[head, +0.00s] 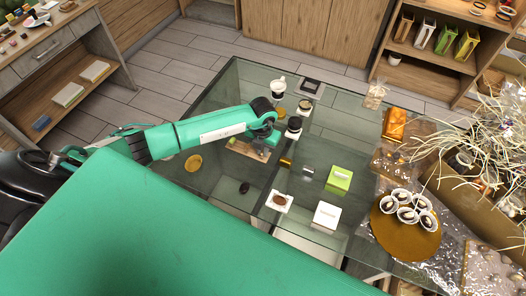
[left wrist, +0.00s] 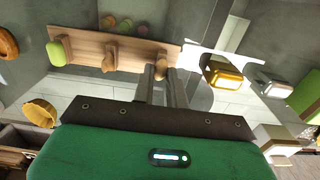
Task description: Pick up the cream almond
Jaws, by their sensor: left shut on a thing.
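My left gripper (head: 268,141) reaches over the glass table from the left, low at a wooden board (head: 243,149). In the left wrist view its two fingers (left wrist: 163,80) are close together at the right end of the board (left wrist: 88,50). A small cream-tan almond-shaped piece (left wrist: 162,60) shows between the fingertips, and the gripper is shut on it. I cannot tell whether it is clear of the board. A browner piece (left wrist: 108,63) and a green piece (left wrist: 57,53) lie further left on the board. The head view hides the held piece behind the gripper. My right gripper is not in view.
The glass table (head: 262,225) also holds a gold dish (head: 193,162), a dark oval piece (head: 244,188), a green box (head: 340,178) and a white box (head: 327,214). A gold round board (head: 382,236) with several filled cups stands at right. A gold-topped box (left wrist: 222,73) is near the fingers.

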